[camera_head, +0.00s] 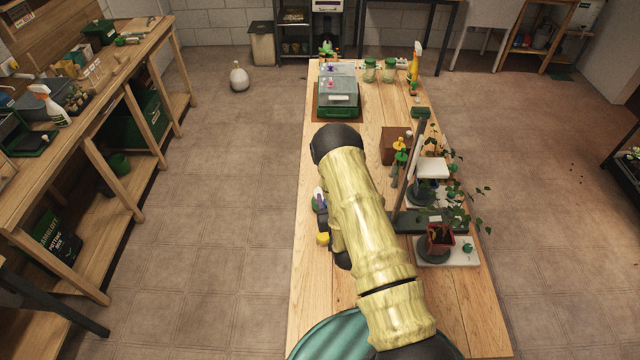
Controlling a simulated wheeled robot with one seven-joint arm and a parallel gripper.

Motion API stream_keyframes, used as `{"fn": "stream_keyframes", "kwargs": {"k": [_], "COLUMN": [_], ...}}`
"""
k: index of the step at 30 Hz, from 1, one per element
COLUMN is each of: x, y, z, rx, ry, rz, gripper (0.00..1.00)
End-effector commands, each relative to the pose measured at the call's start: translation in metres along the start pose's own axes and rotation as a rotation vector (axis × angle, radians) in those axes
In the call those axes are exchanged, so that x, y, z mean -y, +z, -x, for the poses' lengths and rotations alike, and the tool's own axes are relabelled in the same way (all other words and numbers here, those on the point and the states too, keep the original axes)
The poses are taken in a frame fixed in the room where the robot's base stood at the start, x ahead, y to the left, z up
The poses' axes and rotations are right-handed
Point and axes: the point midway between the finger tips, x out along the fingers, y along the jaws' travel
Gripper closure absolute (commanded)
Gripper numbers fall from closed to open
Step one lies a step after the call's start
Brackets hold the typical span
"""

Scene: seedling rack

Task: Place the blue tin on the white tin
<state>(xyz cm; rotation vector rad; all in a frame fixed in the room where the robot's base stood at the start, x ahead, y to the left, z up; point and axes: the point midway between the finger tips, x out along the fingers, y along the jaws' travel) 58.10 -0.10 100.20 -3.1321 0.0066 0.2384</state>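I cannot make out the blue tin or the white tin for certain. A small white and blue thing (319,198) shows at the left edge of my arm, mostly hidden by it. A small yellow thing (323,239) shows just below it. Both are too small and too covered to name. My arm, in a pale yellow sleeve, reaches over the middle of the wooden table and covers a good part of it. My gripper's fingers are hidden behind the arm, so whether they hold anything does not show.
A dark stand (402,185) and a red pot (440,238) with a plant crowd the right side. The left strip is mostly clear.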

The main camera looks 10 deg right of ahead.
Motion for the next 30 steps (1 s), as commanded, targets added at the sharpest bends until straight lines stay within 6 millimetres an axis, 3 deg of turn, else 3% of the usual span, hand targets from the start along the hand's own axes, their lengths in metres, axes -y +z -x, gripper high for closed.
{"fn": "stream_keyframes", "kwargs": {"k": [17, 23, 30], "x": [0.001, -0.012, -0.034], "y": [0.002, 0.006, -0.003], "z": [-0.006, -0.039, -0.086], "rx": [-0.001, -0.009, -0.010], "ry": [0.009, 0.116, 0.357], "rz": [-0.001, -0.020, -0.060], "gripper": [0.72, 0.72, 0.72]}}
